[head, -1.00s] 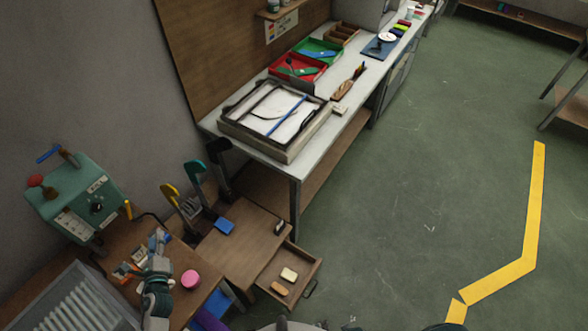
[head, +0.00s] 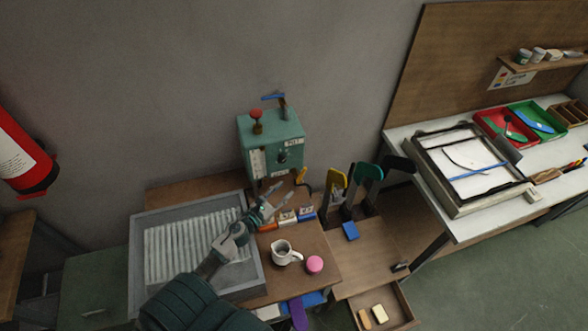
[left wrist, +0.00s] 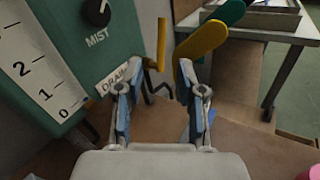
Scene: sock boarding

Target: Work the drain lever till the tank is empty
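The tank is a teal box (head: 270,140) against the wall, with a white level scale (head: 258,163) and a black knob. In the left wrist view its scale (left wrist: 38,72) shows marks, but I cannot tell the water level. A yellow drain lever (left wrist: 161,45) stands upright beside the DRAIN label (left wrist: 118,76); it also shows in the head view (head: 302,176) at the tank's lower right. My left gripper (head: 282,194) is open and empty, in front of and below the lever. In the left wrist view the lever lies beyond the gap between its fingers (left wrist: 160,100). My right gripper is out of view.
A ribbed grey tray (head: 137,262) lies under my left forearm. A white mug (head: 283,253) and a pink puck (head: 315,264) stand on the wooden bench. Yellow and teal upright boards (head: 338,182) stand right of the lever. An open drawer (head: 403,308) is at the front.

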